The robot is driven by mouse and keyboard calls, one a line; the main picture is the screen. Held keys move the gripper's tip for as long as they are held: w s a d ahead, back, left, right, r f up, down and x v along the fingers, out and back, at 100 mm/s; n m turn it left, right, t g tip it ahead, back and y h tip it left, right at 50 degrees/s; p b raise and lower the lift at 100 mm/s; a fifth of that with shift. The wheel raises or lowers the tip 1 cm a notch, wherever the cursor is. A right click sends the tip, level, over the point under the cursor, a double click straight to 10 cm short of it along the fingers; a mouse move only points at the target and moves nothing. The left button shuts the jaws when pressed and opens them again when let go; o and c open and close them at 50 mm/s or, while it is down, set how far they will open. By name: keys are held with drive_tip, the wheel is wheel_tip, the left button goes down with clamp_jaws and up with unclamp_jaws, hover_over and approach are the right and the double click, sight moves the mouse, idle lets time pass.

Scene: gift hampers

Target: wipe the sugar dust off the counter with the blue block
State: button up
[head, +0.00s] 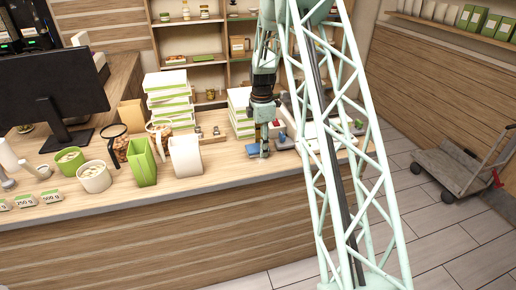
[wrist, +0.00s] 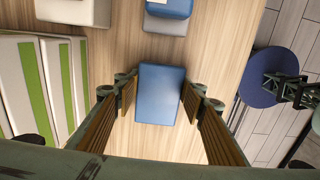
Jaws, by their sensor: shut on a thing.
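The blue block (wrist: 160,93) is between the two fingers of my gripper (wrist: 158,100) in the wrist view, over the wooden counter. My gripper is shut on it. In the head view my gripper (head: 264,150) points down at the counter (head: 215,170) near its front edge, and the block (head: 252,150) shows blue beside the fingers. I cannot tell whether the block touches the counter top. I cannot make out any sugar dust on the wood in either view.
Another blue item on a grey one (wrist: 168,10) lies ahead in the wrist view. Green-and-white stacked boxes (wrist: 35,85) stand to the left.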

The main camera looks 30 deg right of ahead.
drive_tip(key=shift+s+d+f, duration=0.25)
drive_tip(key=shift+d, duration=0.05)
drive_tip(key=shift+d, duration=0.15)
drive_tip(key=shift+s+d+r, duration=0.1)
drive_tip(key=shift+s+d, duration=0.1)
drive_tip(key=shift+d, duration=0.55)
drive_tip(key=shift+s+d, duration=0.2)
drive_tip(key=shift+d, duration=0.55)
drive_tip(key=shift+r, duration=0.15)
drive_tip(key=shift+w+d+r, duration=0.1)
drive_tip(key=shift+r, duration=0.2)
drive_tip(key=shift+d+r+p, duration=0.1)
drive_tip(key=shift+r+p, duration=0.75)
drive_tip(key=shift+r, duration=1.05)
drive_tip(key=shift+r+p, duration=0.3)
drive_tip(key=shift+r, duration=0.5)
drive_tip(key=shift+r, duration=0.1)
